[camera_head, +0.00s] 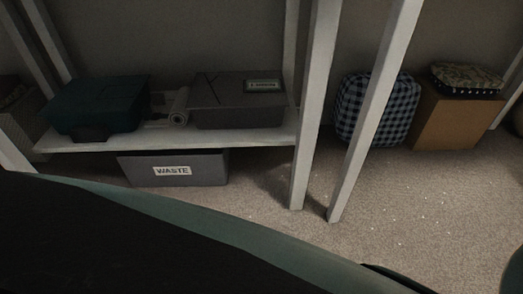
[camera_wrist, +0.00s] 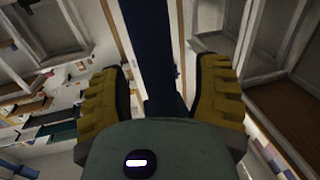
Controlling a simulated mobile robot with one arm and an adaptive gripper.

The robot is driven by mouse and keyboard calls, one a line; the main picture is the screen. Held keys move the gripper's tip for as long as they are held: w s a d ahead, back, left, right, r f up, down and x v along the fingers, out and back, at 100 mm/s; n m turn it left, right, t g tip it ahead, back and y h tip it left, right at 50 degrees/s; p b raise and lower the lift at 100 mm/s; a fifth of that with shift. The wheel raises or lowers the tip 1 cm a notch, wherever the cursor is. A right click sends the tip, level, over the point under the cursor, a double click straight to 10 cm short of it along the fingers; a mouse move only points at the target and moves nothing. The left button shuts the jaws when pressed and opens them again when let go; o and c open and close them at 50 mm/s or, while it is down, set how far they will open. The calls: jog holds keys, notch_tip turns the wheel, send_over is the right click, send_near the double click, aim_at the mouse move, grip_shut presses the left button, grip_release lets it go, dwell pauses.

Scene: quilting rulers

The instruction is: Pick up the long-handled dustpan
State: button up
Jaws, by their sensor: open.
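I cannot make out a long-handled dustpan in either view. My gripper (camera_wrist: 162,68) shows in the wrist view with its two yellow ridged fingers wide apart. A dark blue bar (camera_wrist: 146,40) runs from the top edge down to the gap between the fingers. I cannot tell what the bar is or whether it touches the fingers. My gripper does not show in the head view, where a large dark shape with a teal edge covers the lower left and hides the floor there.
A low white shelf (camera_head: 225,139) holds a teal case (camera_head: 100,103) and a grey box (camera_head: 236,98). A grey bin marked WASTE (camera_head: 200,170) stands underneath. White posts (camera_head: 370,110) rise beside a checked bag (camera_head: 375,108) and a brown box (camera_head: 455,122).

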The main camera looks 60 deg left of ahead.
jog(key=shift+o, duration=0.4)
jog(key=shift+s, duration=0.1)
grip_shut()
